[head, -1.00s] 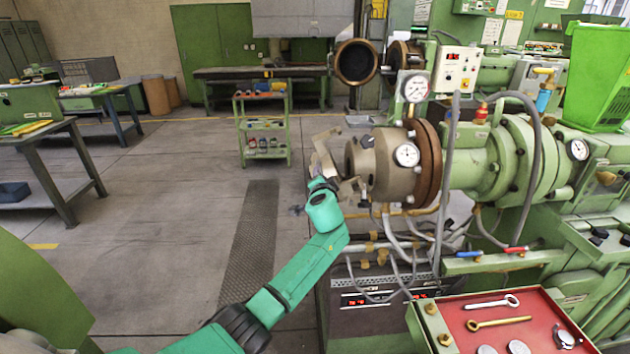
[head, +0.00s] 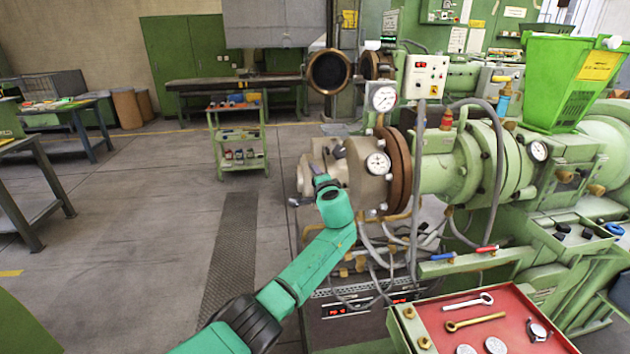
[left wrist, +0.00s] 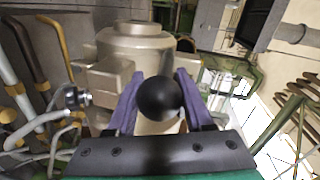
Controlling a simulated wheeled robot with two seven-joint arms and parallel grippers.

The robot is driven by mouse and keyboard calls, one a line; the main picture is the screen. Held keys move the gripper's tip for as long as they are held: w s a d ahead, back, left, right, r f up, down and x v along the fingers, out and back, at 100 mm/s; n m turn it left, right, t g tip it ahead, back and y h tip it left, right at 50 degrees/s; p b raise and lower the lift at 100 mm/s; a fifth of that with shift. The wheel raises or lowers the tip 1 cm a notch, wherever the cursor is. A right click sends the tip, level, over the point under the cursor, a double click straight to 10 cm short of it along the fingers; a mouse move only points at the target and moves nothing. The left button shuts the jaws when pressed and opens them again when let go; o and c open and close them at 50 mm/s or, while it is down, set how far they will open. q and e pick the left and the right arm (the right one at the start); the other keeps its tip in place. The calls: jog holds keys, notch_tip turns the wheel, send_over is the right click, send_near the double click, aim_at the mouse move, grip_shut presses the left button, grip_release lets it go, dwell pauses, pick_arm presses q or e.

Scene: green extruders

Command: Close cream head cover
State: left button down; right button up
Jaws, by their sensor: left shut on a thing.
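The cream extruder head (head: 368,165) is on the end of the green extruder barrel, with a brown flange and a round gauge. Its cream cover (head: 305,179) is at the head's left end. I cannot tell whether a gap is left between them. My left gripper (head: 320,176) is at the cover, its fingertips partly hidden by my arm. In the left wrist view the purple fingers (left wrist: 158,100) are shut around a black ball knob (left wrist: 158,97). A cream cylindrical body (left wrist: 135,48) shows just behind it. My right gripper is in neither view.
A red tray (head: 490,325) with wrenches and gauges is at the lower right. Hoses and cables (head: 375,240) hang below the head. A second, brown-rimmed open ring (head: 329,71) stands behind.

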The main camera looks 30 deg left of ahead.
pick_arm(q)
jog(key=shift+r, duration=0.2)
dwell(0.3)
jog(key=shift+c, duration=1.6)
grip_release()
jog(key=shift+w+d, duration=0.1)
jog(key=shift+f, duration=0.1)
jog(key=shift+s+d, duration=0.45)
jog(key=shift+s, duration=0.05)
jog(key=b+v, duration=0.3)
jog(key=v, duration=1)
